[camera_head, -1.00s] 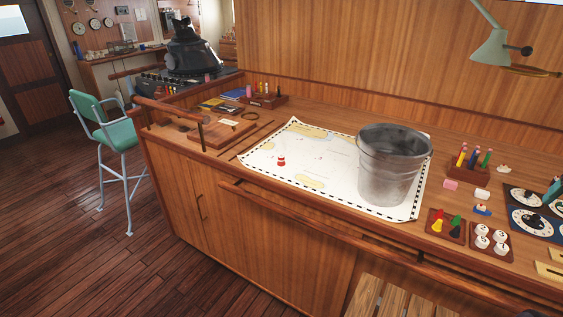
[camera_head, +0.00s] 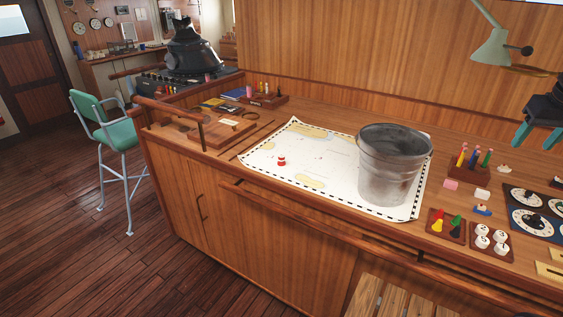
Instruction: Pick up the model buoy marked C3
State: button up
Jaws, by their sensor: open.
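A small red-and-white model (camera_head: 281,161) stands on the white chart (camera_head: 262,152), toward its left side. A tray (camera_head: 434,231) at the right holds small red, yellow and green buoy-like pieces. The tray in front of it (camera_head: 492,254) holds several white round pieces with dark marks. No C3 marking can be read on any piece, so I cannot tell which is the buoy. My gripper (camera_head: 538,142), dark with teal fingers, is at the right edge above the desk. Its fingers are apart with nothing between them. It is up and right of both trays.
A large grey metal bucket (camera_head: 385,175) stands on the chart's right part and hides what is behind it. A rack (camera_head: 468,170) with colored pegs and a dark dial board (camera_head: 540,222) lie at the right. A lamp (camera_head: 492,48) hangs above. A rail (camera_head: 300,222) runs along the front edge.

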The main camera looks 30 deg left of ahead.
jog(key=w+a+f+n+g, duration=0.1)
jog(key=w+a+n, duration=0.5)
jog(key=a, duration=1.1)
jog(key=w+a+f+n+g, duration=0.1)
jog(key=w+a, duration=0.8)
jog(key=a, duration=0.7)
jog(key=n+g, duration=0.2)
jog(key=n, duration=0.5)
send_over(281, 156)
notch_tip(281, 156, down, 19)
jog(key=shift+h, duration=0.3)
jog(key=f, duration=0.5)
jog(key=shift+w+d+f, duration=0.15)
jog(key=shift+w+d, duration=0.05)
jog(key=shift+d, duration=0.15)
jog(key=shift+s+a+f, duration=0.1)
jog(key=shift+a+f, duration=0.05)
jog(key=shift+f, duration=1.15)
jog(key=shift+a+f, duration=0.15)
jog(key=shift+f, duration=1.15)
jog(key=c, duration=1.1)
